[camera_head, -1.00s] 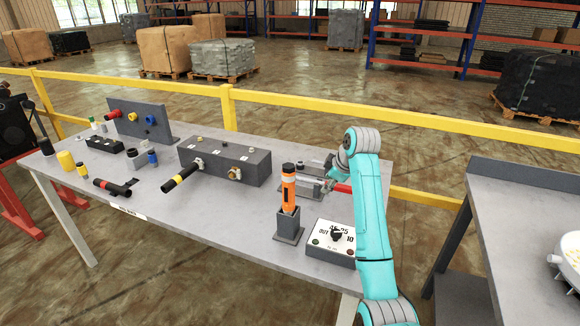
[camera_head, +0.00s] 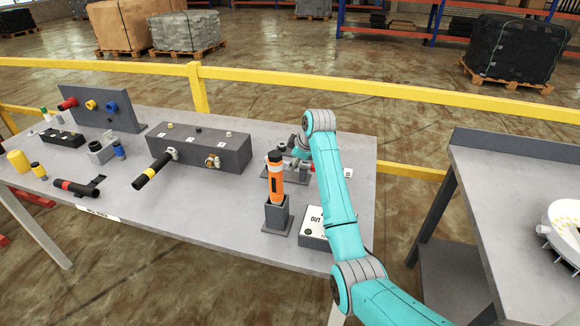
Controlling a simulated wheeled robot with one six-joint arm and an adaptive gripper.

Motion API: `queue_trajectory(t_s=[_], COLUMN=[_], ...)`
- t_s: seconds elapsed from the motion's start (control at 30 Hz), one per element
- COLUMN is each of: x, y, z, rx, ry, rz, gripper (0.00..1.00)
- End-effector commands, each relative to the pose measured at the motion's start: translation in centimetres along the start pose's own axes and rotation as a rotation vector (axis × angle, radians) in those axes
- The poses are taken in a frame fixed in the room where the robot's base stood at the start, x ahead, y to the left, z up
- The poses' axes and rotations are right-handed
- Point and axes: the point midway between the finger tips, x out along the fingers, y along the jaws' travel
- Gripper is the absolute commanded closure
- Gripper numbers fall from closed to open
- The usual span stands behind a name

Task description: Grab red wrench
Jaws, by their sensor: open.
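A small bit of red (camera_head: 312,168), which may be part of the red wrench, shows beside my arm at the back right of the workbench. My teal arm hides most of that spot, so the wrench's shape cannot be told. My gripper (camera_head: 298,154) is open, small and partly hidden by my arm, just right of and behind the orange tool. It is close to the red bit; whether they touch cannot be told.
An orange and black tool (camera_head: 275,178) stands upright in a grey holder. A white-topped dial box (camera_head: 311,226) is partly behind my arm. A grey block (camera_head: 205,146) with fittings sits left. A yellow rail (camera_head: 400,92) runs behind the workbench (camera_head: 185,208). Another table (camera_head: 500,190) stands right.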

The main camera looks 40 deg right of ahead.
Motion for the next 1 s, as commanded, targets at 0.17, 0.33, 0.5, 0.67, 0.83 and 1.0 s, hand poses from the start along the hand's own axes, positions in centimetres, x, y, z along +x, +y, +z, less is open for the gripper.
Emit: queue_trajectory(t_s=[0.17,0.33,0.5,0.67,0.83,1.0], x=[2.7,3.9,4.0,4.0,4.0,3.9], y=[0.1,0.2,0.2,0.2,0.2,0.3], z=[-0.1,-0.2,-0.2,-0.2,-0.2,-0.2], rx=[0.000,0.000,0.000,0.000,0.000,0.000], ry=[-0.001,0.000,0.001,0.000,0.000,0.002], rz=[-0.004,0.000,0.000,0.000,0.000,0.002], gripper=[0.54,0.54,0.54,0.76,1.00,1.00])
